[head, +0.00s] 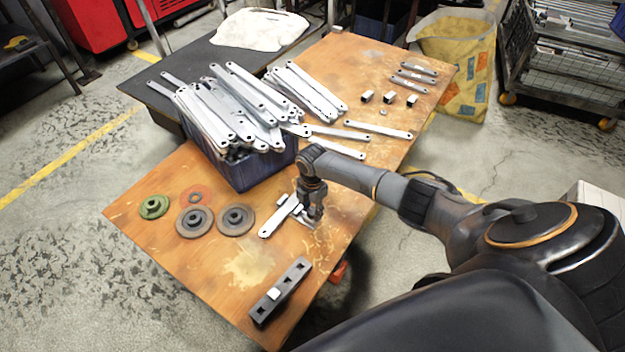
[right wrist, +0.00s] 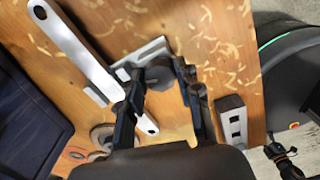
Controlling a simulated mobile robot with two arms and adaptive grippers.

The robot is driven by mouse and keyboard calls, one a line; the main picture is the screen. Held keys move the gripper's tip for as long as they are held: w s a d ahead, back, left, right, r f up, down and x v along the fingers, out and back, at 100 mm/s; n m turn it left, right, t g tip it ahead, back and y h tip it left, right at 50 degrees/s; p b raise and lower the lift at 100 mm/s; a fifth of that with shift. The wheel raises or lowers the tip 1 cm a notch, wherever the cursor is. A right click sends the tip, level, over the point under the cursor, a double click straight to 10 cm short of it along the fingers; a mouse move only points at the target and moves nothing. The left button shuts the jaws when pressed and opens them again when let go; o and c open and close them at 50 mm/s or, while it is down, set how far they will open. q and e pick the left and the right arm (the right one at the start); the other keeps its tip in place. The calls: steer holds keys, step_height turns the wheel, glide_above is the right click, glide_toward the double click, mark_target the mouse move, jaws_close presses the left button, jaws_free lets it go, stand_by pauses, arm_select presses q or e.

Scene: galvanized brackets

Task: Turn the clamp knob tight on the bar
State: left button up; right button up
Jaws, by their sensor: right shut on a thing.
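My right gripper (head: 311,213) is low over the wooden table beside a flat galvanized bar (head: 277,217). In the right wrist view its two black fingers (right wrist: 160,70) are shut on a round dark grey knob (right wrist: 160,77). The fingers hide part of the clamp and the bar, so how closely the clamp grips the bar cannot be told. My left gripper is not in view.
A blue crate (head: 245,174) heaped with galvanized bars stands behind the gripper. Dark round discs (head: 236,219) and a green one (head: 154,207) lie at left. A black slotted block (head: 281,292) lies near the front. Loose brackets and small blocks lie toward the back right.

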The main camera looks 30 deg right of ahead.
steer(key=m, duration=0.1)
steer(key=m+p, duration=0.1)
steer(key=m, duration=0.1)
steer(key=shift+r+m, duration=0.2)
steer(key=shift+m, duration=0.1)
steer(key=m+p, duration=0.1)
steer(key=m, duration=0.2)
steer(key=shift+a+p, duration=0.1)
steer(key=shift+p, duration=0.25)
steer(key=m+p, duration=0.1)
steer(key=m, duration=0.4)
steer(key=shift+f+p, duration=0.1)
steer(key=shift+p, duration=0.2)
steer(key=m, duration=0.2)
steer(key=shift+f+m, duration=0.15)
steer(key=shift+m, duration=0.25)
steer(key=o, duration=1.1)
steer(key=shift+c, duration=0.2)
